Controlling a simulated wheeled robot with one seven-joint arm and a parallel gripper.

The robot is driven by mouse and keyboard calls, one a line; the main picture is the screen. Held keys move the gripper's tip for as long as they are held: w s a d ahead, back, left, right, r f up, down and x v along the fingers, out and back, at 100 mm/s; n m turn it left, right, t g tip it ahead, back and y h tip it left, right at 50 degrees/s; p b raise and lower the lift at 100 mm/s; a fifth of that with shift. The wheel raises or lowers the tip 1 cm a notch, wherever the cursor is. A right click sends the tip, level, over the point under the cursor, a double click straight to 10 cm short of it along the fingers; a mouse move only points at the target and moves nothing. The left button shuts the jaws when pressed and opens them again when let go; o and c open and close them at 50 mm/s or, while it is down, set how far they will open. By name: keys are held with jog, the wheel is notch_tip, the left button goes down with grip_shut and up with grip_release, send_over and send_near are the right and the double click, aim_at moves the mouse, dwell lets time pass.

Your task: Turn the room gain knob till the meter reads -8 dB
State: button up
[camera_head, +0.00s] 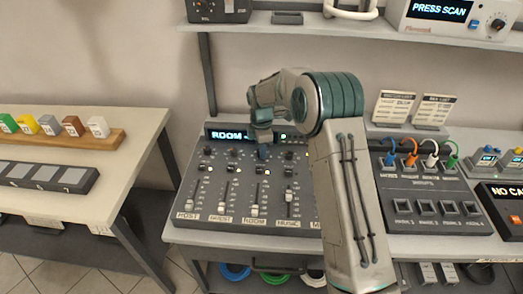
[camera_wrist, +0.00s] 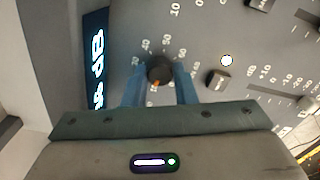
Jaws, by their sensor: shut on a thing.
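The room gain knob (camera_wrist: 159,70) is a small dark round knob with an orange mark and a printed scale around it on the grey mixer (camera_head: 180,222). My gripper (camera_wrist: 160,80) has its blue fingers on either side of the knob, shut on it. In the head view my gripper (camera_head: 263,152) reaches down to the mixer's upper part, and the knob is hidden there. The meter (camera_head: 228,135) shows "ROOM -" in the head view; my arm hides the number. In the wrist view the meter (camera_wrist: 97,58) is sideways and cut off, its value unclear.
Sliders labelled HOST, GUEST, ROOM and MUSIC (camera_head: 289,197) lie in front on the mixer. A patch box with coloured cables (camera_head: 420,200) stands to the right. A shelf (camera_head: 300,32) with devices runs above. A table with coloured blocks (camera_head: 50,125) is at left.

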jog(key=m+b, duration=0.1)
jog(key=m, duration=0.4)
jog(key=shift+m+b, duration=0.3)
jog(key=m+b, duration=0.1)
jog(key=m, duration=0.4)
jog(key=shift+m, duration=0.3)
jog(key=m, duration=0.5)
jog(key=shift+r+b, duration=0.1)
jog(key=shift+b, duration=0.2)
jog(key=m, duration=0.5)
jog(key=shift+m, duration=0.4)
jog(key=o, duration=1)
notch_tip(320, 180, up, 14)
